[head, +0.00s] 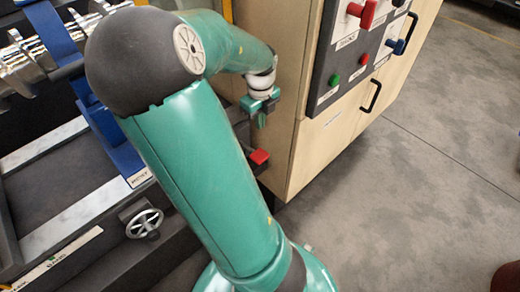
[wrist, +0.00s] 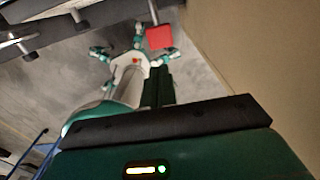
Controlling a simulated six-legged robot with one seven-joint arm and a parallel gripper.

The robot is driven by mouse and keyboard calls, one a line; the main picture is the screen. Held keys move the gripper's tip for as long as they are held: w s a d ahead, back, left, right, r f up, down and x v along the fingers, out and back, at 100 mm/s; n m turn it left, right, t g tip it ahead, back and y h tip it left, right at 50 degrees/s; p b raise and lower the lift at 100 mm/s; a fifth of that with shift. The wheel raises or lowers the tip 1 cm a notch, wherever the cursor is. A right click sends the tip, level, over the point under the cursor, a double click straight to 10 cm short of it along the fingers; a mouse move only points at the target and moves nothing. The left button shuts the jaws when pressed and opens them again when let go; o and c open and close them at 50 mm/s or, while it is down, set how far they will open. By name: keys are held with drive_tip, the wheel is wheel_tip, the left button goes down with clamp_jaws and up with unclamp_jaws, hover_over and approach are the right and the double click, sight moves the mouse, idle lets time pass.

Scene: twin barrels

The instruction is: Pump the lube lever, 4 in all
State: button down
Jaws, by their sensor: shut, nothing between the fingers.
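A red block-shaped grip (head: 259,156) sticks out low beside the wooden cabinet.
The wooden cabinet (head: 302,150) stands right of my gripper, its dark panel (head: 340,75) carrying red and blue handles and buttons.

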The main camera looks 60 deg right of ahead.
sight(264, 159)
drive_tip(key=shift+f, duration=0.15)
wheel_tip(264, 159, down, 14)
drive_tip(key=shift+r, duration=0.1)
idle(0.4)
drive_tip(key=shift+s+f+t, duration=0.35)
drive_tip(key=shift+f+t, duration=0.25)
drive_tip(key=shift+f, duration=0.05)
drive_tip(key=f, duration=0.3)
drive_tip(key=shift+s+a+f, duration=0.1)
drive_tip(key=shift+s+f, duration=0.1)
drive_tip(key=shift+s, duration=0.1)
drive_tip(key=shift+a+f, duration=0.15)
drive_tip(key=shift+f, duration=0.15)
drive_tip(key=shift+s, duration=0.2)
